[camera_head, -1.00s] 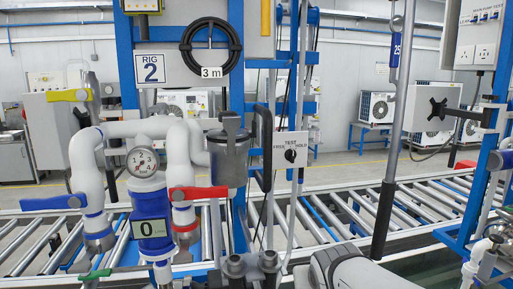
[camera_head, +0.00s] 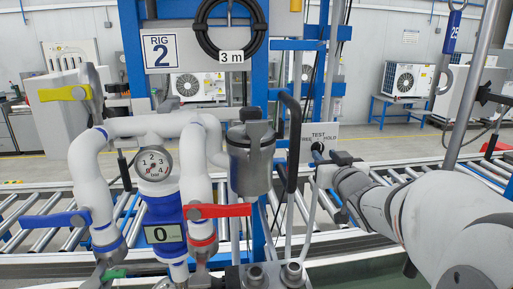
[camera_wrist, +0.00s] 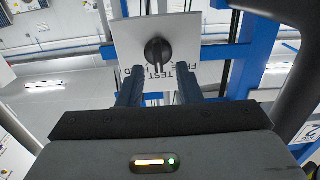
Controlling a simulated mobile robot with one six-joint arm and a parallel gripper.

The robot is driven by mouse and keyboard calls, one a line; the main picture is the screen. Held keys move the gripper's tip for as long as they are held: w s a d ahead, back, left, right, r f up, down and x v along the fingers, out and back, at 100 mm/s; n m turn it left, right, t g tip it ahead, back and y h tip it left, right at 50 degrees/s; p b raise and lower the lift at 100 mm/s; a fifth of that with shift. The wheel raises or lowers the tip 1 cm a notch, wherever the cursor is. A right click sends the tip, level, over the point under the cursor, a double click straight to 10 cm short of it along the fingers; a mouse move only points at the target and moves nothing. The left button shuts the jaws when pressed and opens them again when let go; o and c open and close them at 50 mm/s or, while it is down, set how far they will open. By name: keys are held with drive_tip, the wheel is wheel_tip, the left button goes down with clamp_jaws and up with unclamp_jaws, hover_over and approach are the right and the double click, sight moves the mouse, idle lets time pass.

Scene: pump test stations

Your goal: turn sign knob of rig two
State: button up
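The rig two sign (camera_head: 322,131) is a white plate lettered TEST, FREE and HOLD, right of the rig's blue post. Its black round knob (camera_wrist: 158,51) shows in the wrist view, in the middle of the plate (camera_wrist: 180,32). In the head view my gripper (camera_head: 319,152) is in front of the sign's lower part and mostly hides the knob. In the wrist view my gripper (camera_wrist: 160,68) is open, its two blue fingers apart, with the knob just beyond and between their tips. Whether a finger touches the knob cannot be told.
The RIG 2 label (camera_head: 160,51) and a coiled black hose (camera_head: 230,28) are above. A grey canister (camera_head: 250,160), a black curved handle (camera_head: 291,140), a red lever (camera_head: 218,210) and white pipes stand left of my gripper. A grey pole (camera_head: 474,80) rises at the right.

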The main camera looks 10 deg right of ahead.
sight(321, 150)
drive_tip(key=shift+w+d, duration=0.1)
drive_tip(key=shift+w, duration=1.45)
clamp_jaws()
